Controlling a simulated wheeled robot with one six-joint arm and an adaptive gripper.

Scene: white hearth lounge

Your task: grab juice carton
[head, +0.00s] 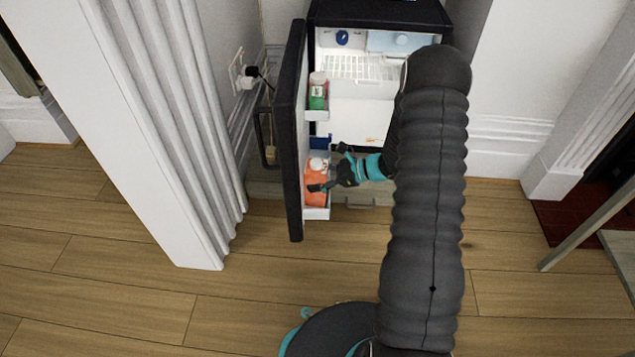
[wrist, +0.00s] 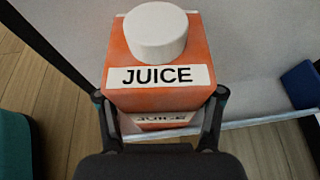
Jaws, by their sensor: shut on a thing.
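The orange juice carton (head: 316,191) stands in the lower door shelf of the open fridge in the head view. It has a white cap and a white label reading JUICE, and it fills the middle of the wrist view (wrist: 158,62). My gripper (head: 325,168) reaches in from the right, with its fingers on either side of the carton. In the wrist view the two fingers (wrist: 160,108) press against the carton's left and right sides. The gripper is shut on it. The carton's lower part is hidden by the shelf wall and the gripper.
The fridge door (head: 291,130) stands open on the left. A green-labelled bottle (head: 318,91) sits in the upper door shelf (head: 317,114). A blue item (wrist: 301,84) lies at the right in the wrist view. A white fluted pillar (head: 170,120) is left of the door. Wooden floor in front is clear.

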